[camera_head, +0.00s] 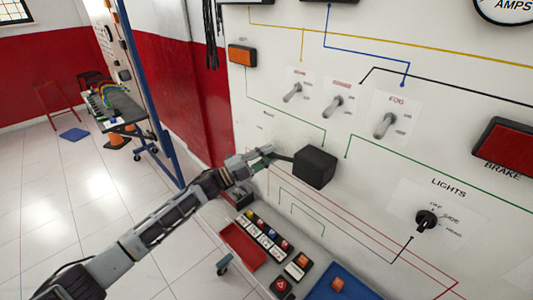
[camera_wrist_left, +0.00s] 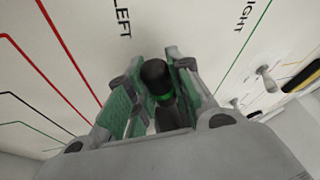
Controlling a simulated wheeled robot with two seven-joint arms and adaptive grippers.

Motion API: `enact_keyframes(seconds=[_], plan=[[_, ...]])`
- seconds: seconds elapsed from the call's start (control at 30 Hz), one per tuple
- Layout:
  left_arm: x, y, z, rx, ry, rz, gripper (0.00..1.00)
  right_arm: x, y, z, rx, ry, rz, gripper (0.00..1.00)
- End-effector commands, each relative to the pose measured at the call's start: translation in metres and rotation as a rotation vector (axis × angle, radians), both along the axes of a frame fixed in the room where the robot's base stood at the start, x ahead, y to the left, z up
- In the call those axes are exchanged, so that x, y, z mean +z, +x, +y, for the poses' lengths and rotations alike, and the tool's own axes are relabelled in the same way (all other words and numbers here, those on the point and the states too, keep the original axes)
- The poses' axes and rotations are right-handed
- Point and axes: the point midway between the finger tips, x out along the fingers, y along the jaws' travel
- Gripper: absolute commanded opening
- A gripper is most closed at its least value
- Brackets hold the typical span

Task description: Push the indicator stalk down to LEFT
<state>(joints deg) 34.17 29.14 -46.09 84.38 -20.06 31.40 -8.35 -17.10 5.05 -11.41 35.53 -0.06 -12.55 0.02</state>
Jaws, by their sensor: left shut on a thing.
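The indicator unit is a black box (camera_head: 315,167) on the white panel, with a thin dark stalk (camera_head: 282,157) reaching out from its left side. In the left wrist view the stalk's rounded black end with a green ring (camera_wrist_left: 157,78) sits between my fingers. My left gripper (camera_head: 264,155) is at the stalk's outer end and shut on it; its green-padded fingers (camera_wrist_left: 155,92) flank the stalk. The word LEFT (camera_wrist_left: 121,18) is printed on the panel near the fingers, with a partly cut-off RIGHT (camera_wrist_left: 245,14) on the other side. My right gripper is in neither view.
Toggle switches, the FOG one (camera_head: 385,125) among them, stand above the box. The LIGHTS knob (camera_head: 426,220) is to its lower right. A red tray (camera_head: 243,246) and a blue tray (camera_head: 335,283) lie below. A trolley (camera_head: 120,108) stands far left beyond open floor.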

Motion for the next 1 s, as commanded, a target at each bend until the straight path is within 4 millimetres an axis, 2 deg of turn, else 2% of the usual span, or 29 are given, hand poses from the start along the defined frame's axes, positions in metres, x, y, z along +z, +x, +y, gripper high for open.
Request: enact_keyframes(seconds=[0.03,0.2,0.43,0.47,0.6,1.0], plan=[[-0.006,-0.001,-0.001,-0.001,-0.011,0.012,0.00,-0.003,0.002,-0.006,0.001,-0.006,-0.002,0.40],[-0.007,-0.002,-0.001,-0.001,-0.028,0.030,0.00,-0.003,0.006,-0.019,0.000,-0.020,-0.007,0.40],[-0.008,-0.002,-0.002,-0.001,-0.027,0.033,0.00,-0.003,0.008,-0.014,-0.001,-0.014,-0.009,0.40],[-0.008,-0.002,-0.002,-0.001,-0.027,0.033,0.25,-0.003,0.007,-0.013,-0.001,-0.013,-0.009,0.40],[-0.008,-0.002,-0.001,-0.002,-0.027,0.032,0.43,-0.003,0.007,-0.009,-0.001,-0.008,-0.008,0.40],[-0.007,-0.002,0.000,0.000,-0.027,0.028,0.44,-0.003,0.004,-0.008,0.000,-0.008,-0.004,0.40]])
